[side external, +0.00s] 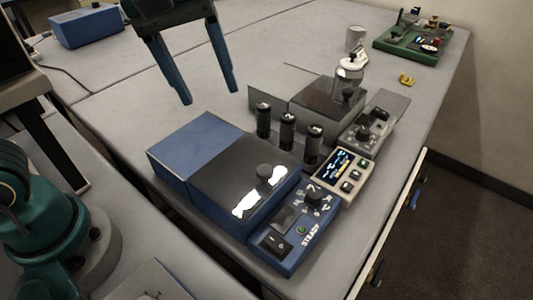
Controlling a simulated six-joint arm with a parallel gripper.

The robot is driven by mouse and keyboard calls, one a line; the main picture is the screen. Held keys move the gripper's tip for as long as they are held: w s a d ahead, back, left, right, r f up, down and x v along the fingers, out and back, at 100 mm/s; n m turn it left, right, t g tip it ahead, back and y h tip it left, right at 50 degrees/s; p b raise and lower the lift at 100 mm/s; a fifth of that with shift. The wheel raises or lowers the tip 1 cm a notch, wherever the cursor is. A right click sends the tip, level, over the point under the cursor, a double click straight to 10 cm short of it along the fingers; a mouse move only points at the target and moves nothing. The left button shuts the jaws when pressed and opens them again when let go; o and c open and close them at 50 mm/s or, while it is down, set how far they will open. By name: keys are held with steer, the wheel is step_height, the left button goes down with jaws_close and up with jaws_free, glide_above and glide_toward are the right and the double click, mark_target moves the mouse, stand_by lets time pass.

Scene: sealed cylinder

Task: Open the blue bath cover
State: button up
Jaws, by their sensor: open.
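The blue bath (195,192) stands on the grey bench near the middle of the side external view. The cover looks closed, and the inside of the bath is hidden. My gripper (208,95) hangs above the bench, up and left of the bath. Its two blue fingers are spread apart with nothing between them, clear of the cover.
Several black-capped cylinders (287,128) stand close behind the cover. A control panel (300,225) fronts the bath, with a small display unit (345,170) beside it. A grey device (325,102) with a glass flask (349,75) sits behind.

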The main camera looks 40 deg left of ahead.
steer(key=g, duration=0.2)
glide_above(264, 170)
steer(key=a, duration=0.2)
step_height(264, 170, down, 4)
steer(key=d+f, duration=0.2)
steer(key=f, duration=0.1)
steer(key=shift+w+f+m+g+y, duration=0.1)
steer(key=shift+m+g+y, duration=0.2)
steer(key=shift+f, duration=2.55)
jaws_close()
steer(key=shift+r, duration=0.1)
